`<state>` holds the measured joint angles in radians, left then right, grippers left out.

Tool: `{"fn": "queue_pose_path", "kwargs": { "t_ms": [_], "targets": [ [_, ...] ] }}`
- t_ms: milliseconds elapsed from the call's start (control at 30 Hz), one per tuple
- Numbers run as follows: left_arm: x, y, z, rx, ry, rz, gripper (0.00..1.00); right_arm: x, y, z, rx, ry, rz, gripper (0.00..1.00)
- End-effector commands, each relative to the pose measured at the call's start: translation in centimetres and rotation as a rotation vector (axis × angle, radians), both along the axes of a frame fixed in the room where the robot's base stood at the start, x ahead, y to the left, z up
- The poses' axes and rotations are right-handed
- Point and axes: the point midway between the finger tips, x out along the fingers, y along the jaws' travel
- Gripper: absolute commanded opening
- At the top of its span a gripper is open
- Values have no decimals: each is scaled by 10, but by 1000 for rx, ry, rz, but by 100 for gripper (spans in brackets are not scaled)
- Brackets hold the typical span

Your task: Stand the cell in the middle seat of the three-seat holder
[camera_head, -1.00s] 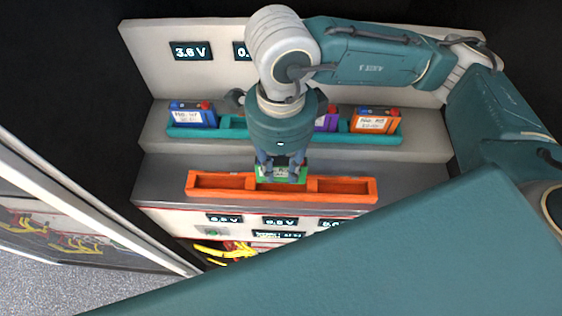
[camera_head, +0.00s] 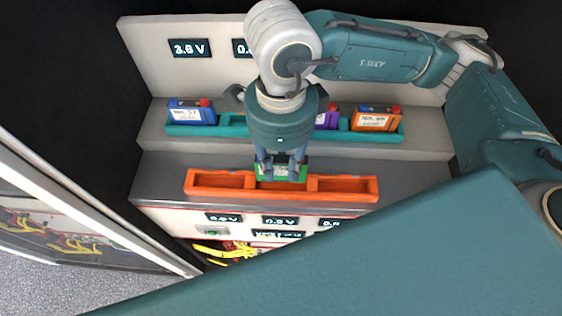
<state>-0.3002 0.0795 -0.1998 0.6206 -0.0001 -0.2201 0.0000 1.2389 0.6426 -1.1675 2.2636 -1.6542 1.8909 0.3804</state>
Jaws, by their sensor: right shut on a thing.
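The cell (camera_head: 281,175) is a green block with a pale label. My right gripper (camera_head: 281,168) points down and is shut on it. The three-seat holder (camera_head: 220,191) is an orange tray on the front step of the cabinet. The cell is at the holder's middle seat, between the two dividers. The gripper covers part of it, and I cannot tell whether it rests on the seat floor. The left and right seats are empty. My left gripper is not in view.
A teal rack (camera_head: 234,130) on the rear step holds a blue cell (camera_head: 192,114), a purple cell (camera_head: 327,119) and an orange cell (camera_head: 375,120). Display panels are behind and below. A glass door (camera_head: 75,210) stands at the left. Yellow cables (camera_head: 224,252) hang below the holder.

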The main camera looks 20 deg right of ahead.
Motion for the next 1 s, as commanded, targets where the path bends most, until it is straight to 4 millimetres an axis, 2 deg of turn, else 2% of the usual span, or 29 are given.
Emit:
{"fn": "queue_pose_path", "kwargs": {
  "t_ms": [1000],
  "targets": [
    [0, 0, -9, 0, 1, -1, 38, 0, 0, 1, 1, -1, 0, 0]
  ]
}}
